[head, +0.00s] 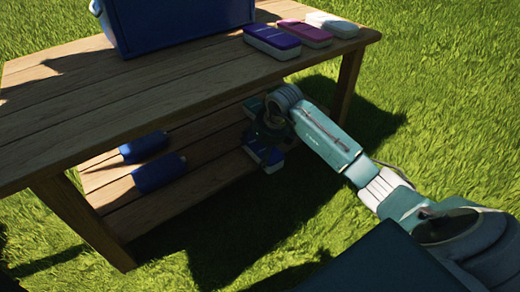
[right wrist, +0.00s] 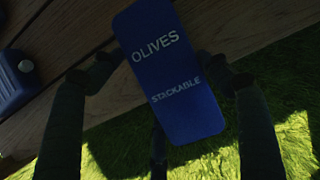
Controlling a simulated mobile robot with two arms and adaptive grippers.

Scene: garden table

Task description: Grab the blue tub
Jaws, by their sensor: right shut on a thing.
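A blue tub (right wrist: 172,75) lettered "OLIVES" and "STACKABLE" fills the middle of the right wrist view, between my right gripper's fingers. In the head view this tub (head: 264,157) shows at the right end of the table's lower shelf, partly hidden by the gripper. My right gripper (head: 266,134) is shut on it, reaching in under the tabletop from the right. In the right wrist view the gripper's dark fingers (right wrist: 158,72) lie on both sides of the tub. My left gripper is out of view.
The wooden table (head: 120,105) has a lower shelf (head: 205,178) with two dark blue containers (head: 158,172) on its left. On top stand a large blue crate (head: 165,22), a blue-purple tub (head: 272,42), a pink tub (head: 305,34) and a white tub (head: 333,25). A table leg (head: 347,82) stands right of the gripper.

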